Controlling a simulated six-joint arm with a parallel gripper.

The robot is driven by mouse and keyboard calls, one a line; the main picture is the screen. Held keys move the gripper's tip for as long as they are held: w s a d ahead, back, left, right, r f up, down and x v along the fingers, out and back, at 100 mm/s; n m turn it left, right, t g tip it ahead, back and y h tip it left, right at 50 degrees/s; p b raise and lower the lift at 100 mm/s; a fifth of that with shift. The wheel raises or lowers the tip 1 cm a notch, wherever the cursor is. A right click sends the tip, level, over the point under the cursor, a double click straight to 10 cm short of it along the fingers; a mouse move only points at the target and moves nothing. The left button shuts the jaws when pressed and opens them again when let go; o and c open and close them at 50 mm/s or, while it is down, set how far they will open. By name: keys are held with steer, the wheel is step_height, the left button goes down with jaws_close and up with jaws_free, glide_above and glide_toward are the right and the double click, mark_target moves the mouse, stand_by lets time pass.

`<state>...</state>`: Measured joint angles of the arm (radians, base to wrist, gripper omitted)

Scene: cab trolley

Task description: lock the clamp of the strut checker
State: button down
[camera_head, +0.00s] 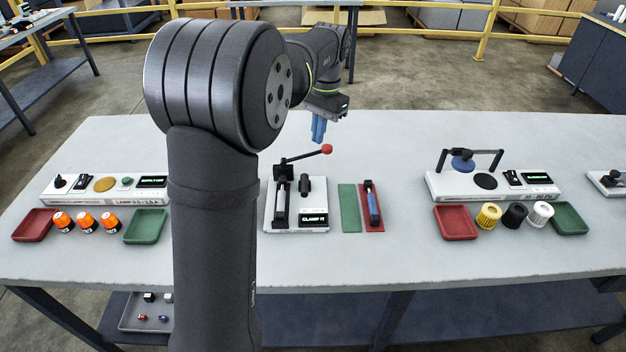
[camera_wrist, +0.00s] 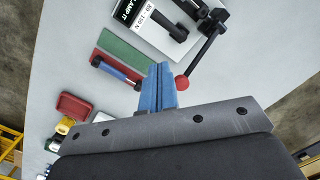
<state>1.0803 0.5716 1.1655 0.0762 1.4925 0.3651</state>
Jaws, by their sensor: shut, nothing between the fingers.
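The strut checker (camera_head: 297,222) is a white-based device in the middle of the table, and its small screen (camera_head: 313,220) reads "CLAMP IT". Its clamp lever (camera_head: 303,156) is black, ends in a red ball (camera_head: 326,149), and slants up to the right. A dark and pale rod-like part (camera_head: 281,205) is on its left side; I cannot tell if it is a strut. My gripper (camera_head: 319,130) has blue fingers, shut and empty, above and behind the ball. In the wrist view the fingertips (camera_wrist: 158,70) appear just left of the red ball (camera_wrist: 182,82); contact is unclear.
A green mat (camera_head: 349,208) and a red mat (camera_head: 367,222) bearing a blue-and-black strut (camera_head: 373,205) lie right of the checker. Other testers stand left (camera_head: 105,187) and right (camera_head: 492,186), with trays and parts before them. The table behind the checker is clear.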

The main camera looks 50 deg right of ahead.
mark_target(304, 187)
steer(key=s+d+f+m+t+y, duration=0.1)
steer(key=s+d+f+m+t, duration=0.1)
steer(key=s+m, duration=0.4)
steer(key=shift+d+f+m, duration=0.45)
steer(key=shift+f+m, duration=0.45)
steer(key=shift+m, duration=1.2)
steer(key=shift+f, duration=0.1)
steer(key=x, duration=1)
steer(key=shift+a, duration=0.1)
steer(key=shift+w+a+f, duration=0.2)
steer(key=shift+w+a, duration=0.9)
steer(key=shift+w, duration=0.1)
steer(key=shift+w+a, duration=0.2)
steer(key=shift+a, duration=0.05)
